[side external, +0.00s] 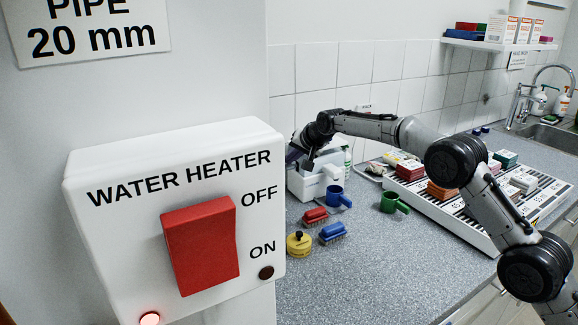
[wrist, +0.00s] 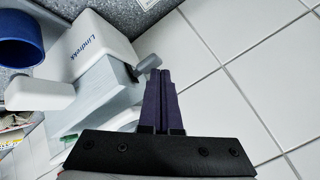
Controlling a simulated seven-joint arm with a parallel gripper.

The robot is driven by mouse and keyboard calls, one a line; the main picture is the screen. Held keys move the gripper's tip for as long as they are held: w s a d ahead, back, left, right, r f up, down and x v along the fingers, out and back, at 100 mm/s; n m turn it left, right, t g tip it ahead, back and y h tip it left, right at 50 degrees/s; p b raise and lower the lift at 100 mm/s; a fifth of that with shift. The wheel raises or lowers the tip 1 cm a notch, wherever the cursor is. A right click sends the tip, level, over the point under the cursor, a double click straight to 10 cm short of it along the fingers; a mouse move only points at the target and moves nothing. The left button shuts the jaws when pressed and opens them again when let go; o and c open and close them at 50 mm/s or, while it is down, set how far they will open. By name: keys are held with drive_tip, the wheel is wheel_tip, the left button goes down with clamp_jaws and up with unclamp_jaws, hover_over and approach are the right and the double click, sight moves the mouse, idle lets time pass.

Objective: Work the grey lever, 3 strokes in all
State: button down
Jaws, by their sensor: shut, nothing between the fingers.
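The white filter vessel (side external: 310,183) stands on the counter against the tiled wall. In the wrist view its white body (wrist: 95,45) with blue lettering fills the upper left. A grey piece (wrist: 148,65), which looks like the end of the grey lever, sticks out beside the vessel. My gripper (wrist: 161,73) is shut and empty, its dark purple fingers together. The fingertips are right beside the grey piece; I cannot tell whether they touch it. In the side view my gripper (side external: 294,156) is at the vessel's upper left, and the lever cannot be made out there.
A blue mug (side external: 338,198) stands close to the vessel, a green mug (side external: 394,203) farther right. A red brush (side external: 315,217), blue brush (side external: 332,233) and yellow round item (side external: 299,243) lie in front. A white tray (side external: 470,230) bears several packs. The front counter is clear.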

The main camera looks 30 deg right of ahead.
drive_tip(key=shift+f, duration=0.8)
idle(0.5)
drive_tip(key=shift+r, duration=1.4)
drive_tip(key=shift+r, duration=2.5)
